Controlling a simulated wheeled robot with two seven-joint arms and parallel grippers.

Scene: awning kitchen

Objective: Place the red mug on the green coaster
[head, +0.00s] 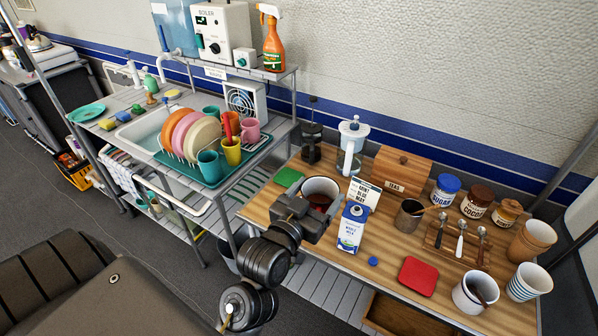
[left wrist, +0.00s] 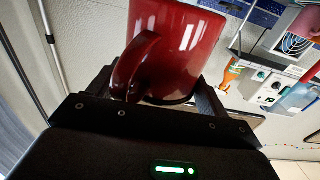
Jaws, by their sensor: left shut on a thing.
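The red mug (left wrist: 175,50) is held between the fingers of my left gripper (left wrist: 155,98) in the left wrist view, its handle to the left. In the head view my left gripper (head: 318,216) is above the wooden counter, left of the milk carton. Just beyond its fingers is a white-rimmed round opening (head: 322,184) with dark red inside. I cannot tell whether this is all the mug. The green coaster (head: 288,178) lies flat and bare on the counter's back left, just left of that opening. My right gripper is out of view.
A milk carton (head: 351,228) and a small sign (head: 363,194) stand close on the right. A French press (head: 311,145) stands behind the coaster. A red coaster (head: 418,276) lies further right. The dish rack (head: 192,172) is on the left.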

